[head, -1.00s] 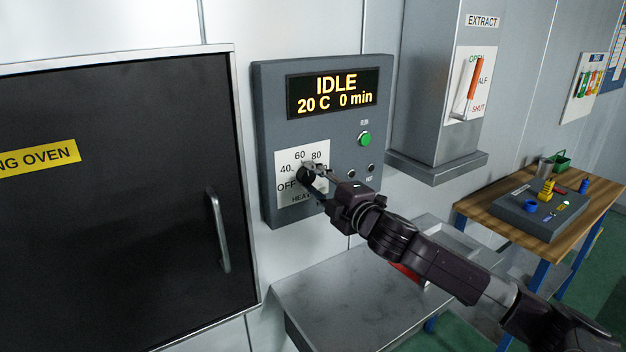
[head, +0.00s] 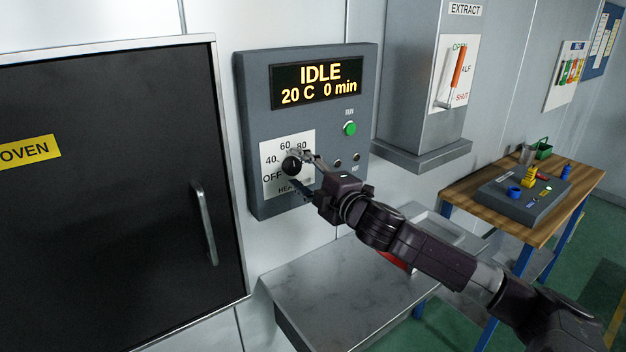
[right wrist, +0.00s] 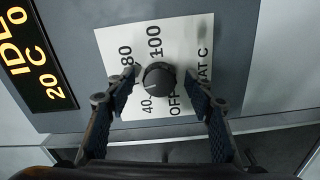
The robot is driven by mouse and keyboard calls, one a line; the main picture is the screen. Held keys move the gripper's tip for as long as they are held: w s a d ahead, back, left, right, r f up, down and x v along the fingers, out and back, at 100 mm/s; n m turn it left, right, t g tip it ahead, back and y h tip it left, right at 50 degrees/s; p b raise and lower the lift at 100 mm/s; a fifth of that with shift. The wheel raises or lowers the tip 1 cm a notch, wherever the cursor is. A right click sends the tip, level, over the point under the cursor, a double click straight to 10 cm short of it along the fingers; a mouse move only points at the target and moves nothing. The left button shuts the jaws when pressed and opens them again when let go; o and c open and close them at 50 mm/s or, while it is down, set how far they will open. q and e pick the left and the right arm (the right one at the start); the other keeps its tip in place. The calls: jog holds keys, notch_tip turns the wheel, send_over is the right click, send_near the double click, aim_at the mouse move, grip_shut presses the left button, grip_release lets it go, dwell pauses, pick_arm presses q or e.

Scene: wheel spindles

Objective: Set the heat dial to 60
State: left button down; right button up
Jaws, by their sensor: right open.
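The heat dial (head: 291,166) is a round black knob on a white scale plate (head: 269,186) at the lower left of the grey control panel (head: 258,110). The plate reads OFF, 40, 60, 80 in the head view; 100 also shows in the right wrist view. My right gripper (head: 301,171) is open at the dial. In the right wrist view the dial (right wrist: 158,78) sits between the two spread fingers, with gaps on both sides. The left finger partly covers the scale near 60. I cannot tell clearly where the dial points. My left gripper is out of view.
The panel display (head: 317,82) reads IDLE, 20 C, 0 min. A green button (head: 349,129) and small black knobs are right of the dial. The dark oven door (head: 110,200) is at left. A metal shelf (head: 335,300) lies below; an extract lever (head: 457,65) is at right.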

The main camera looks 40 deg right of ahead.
jog(key=s, duration=1.1)
jog(key=shift+s+a, duration=0.2)
jog(key=shift+s, duration=0.15)
dwell(0.3)
